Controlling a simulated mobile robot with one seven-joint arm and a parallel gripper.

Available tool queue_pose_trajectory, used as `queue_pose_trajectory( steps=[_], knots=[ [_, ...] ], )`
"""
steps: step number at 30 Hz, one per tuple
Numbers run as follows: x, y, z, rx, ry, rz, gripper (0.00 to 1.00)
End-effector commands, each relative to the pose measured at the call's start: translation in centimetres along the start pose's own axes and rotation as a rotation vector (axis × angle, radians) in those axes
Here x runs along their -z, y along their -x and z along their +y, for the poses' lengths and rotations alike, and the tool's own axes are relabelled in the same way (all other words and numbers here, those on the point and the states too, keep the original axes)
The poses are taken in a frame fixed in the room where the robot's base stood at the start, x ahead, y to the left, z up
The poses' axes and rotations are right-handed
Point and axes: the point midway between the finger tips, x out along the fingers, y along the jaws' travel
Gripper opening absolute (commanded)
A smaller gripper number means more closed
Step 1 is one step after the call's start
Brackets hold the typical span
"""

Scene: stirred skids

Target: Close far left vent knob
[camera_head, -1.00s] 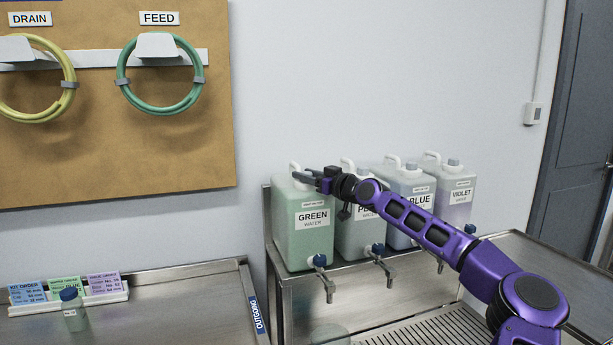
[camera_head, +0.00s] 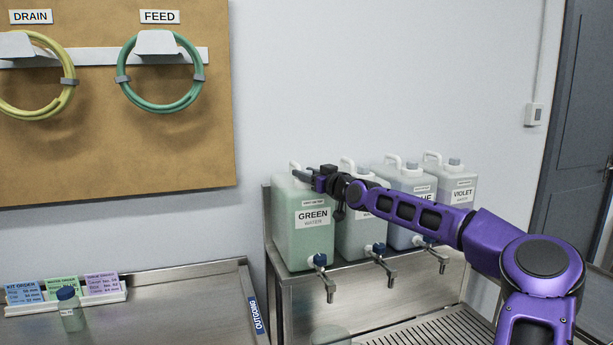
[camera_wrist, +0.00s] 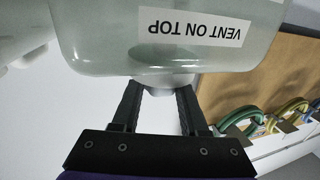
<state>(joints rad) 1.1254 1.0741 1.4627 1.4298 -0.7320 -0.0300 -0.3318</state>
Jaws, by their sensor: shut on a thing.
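The green-labelled jug (camera_head: 303,240) is the far left one in a row on a steel stand. Its "VENT ON TOP" label shows upside down in the wrist view (camera_wrist: 195,27). My gripper (camera_head: 308,177) is at the top of this jug. In the wrist view its two dark fingers (camera_wrist: 157,92) stand on either side of the pale vent knob (camera_wrist: 158,83) and are shut on it. In the head view the gripper hides the knob, and I cannot tell its turn angle.
Other jugs, including the violet one (camera_head: 452,185), stand close to the right, partly behind my arm. Blue-handled taps (camera_head: 320,261) stick out in front. A steel table (camera_head: 190,300) with a card holder (camera_head: 100,297) and a small bottle (camera_head: 70,312) is at left. Hose coils hang above.

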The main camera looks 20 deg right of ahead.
Motion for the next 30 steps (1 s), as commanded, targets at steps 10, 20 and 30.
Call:
queue_pose_trajectory(
  steps=[10,20,30],
  knots=[
    [-0.1,0.0,-0.1,0.003,0.000,-0.003,0.73],
    [-0.1,0.2,0.0,0.001,0.000,-0.002,0.73],
    [-0.2,5.0,0.2,-0.002,0.001,-0.003,0.73]
  ],
)
